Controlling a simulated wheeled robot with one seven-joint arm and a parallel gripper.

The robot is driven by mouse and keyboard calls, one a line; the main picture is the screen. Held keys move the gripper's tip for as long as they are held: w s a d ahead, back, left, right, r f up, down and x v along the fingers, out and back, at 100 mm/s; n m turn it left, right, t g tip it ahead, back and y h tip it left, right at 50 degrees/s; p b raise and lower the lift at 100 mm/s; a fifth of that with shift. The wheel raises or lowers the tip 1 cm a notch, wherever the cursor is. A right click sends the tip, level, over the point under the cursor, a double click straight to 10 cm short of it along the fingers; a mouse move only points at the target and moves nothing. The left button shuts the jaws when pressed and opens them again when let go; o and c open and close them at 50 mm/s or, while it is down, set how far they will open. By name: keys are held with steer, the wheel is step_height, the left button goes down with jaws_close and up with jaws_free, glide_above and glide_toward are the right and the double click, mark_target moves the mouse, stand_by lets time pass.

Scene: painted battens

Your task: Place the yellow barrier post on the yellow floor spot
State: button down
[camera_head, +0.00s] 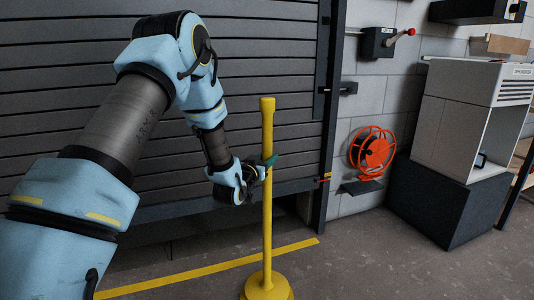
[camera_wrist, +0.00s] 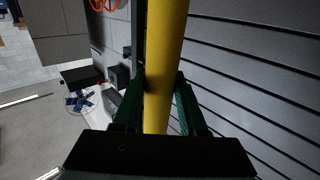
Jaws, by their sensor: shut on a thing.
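The yellow barrier post (camera_head: 267,190) stands upright in the head view, with a round yellow base at the bottom edge of the picture. My gripper (camera_head: 268,168) is shut on its pole at about mid-height. In the wrist view the pole (camera_wrist: 166,60) runs between the two green fingers of my gripper (camera_wrist: 160,105), one on each side. The base's underside is hidden, so I cannot tell whether it touches the floor. I see no yellow floor spot in either view.
A yellow floor line (camera_head: 205,271) runs behind the post, before a grey slatted shutter (camera_head: 80,60). An orange hose reel (camera_head: 372,151) hangs on the wall. A white cabinet on a dark block (camera_head: 440,200) stands at right. Floor right of the post is clear.

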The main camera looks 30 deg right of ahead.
steer(key=shift+f+b, duration=0.3)
steer(key=shift+f, duration=1.7)
steer(key=shift+c, duration=2.2)
jaws_free()
steer(key=shift+f, duration=0.15)
